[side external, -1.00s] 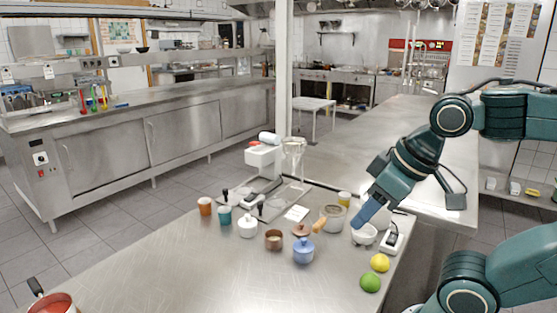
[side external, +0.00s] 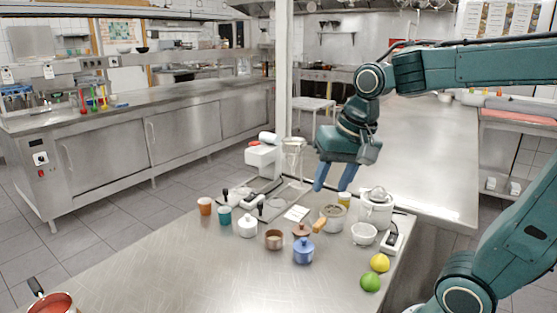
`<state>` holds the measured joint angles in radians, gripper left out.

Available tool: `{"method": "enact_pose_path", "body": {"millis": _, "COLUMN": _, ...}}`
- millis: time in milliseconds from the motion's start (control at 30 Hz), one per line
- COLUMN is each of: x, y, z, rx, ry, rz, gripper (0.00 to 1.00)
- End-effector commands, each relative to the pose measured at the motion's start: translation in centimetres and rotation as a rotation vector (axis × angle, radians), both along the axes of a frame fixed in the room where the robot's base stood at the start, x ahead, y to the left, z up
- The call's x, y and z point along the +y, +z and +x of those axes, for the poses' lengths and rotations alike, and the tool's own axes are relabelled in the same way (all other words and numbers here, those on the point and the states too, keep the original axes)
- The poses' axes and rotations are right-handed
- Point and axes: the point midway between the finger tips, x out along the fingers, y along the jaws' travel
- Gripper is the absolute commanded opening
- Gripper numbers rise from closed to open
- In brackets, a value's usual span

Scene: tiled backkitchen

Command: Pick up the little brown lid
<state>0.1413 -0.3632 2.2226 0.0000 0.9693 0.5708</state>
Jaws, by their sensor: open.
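The little brown lid (side external: 301,230) lies on the steel worktop, just behind the blue lidded pot (side external: 303,252), which seems to cover part of its front edge. A small brown pot (side external: 273,240) without a lid stands to its left. My gripper (side external: 334,185) hangs in the air above and behind the lid, a little to the right. Its two blue fingers point down, spread apart, with nothing between them.
A white lidded pot (side external: 247,227), teal cup (side external: 224,215) and orange cup (side external: 205,206) stand left. A beige jar (side external: 334,214), white bowl (side external: 364,234) and white juicer (side external: 376,208) stand right, with a lemon (side external: 380,263) and lime (side external: 370,282) nearer.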

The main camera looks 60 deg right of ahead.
Motion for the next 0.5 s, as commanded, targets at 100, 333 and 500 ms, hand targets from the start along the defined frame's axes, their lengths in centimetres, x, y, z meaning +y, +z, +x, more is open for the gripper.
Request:
{"method": "enact_pose_path", "body": {"millis": 100, "x": -1.4, "y": -0.4, "z": 2.3, "rx": 0.042, "ry": -0.164, "rz": 0.045, "gripper": 0.4}}
{"method": "enact_pose_path", "body": {"millis": 333, "x": -4.3, "y": -1.6, "z": 6.2, "rx": 0.108, "ry": -0.484, "rz": 0.12, "gripper": 0.4}}
{"method": "enact_pose_path", "body": {"millis": 500, "x": -6.8, "y": -3.2, "z": 8.9, "rx": 0.154, "ry": -0.724, "rz": 0.166, "gripper": 0.4}}
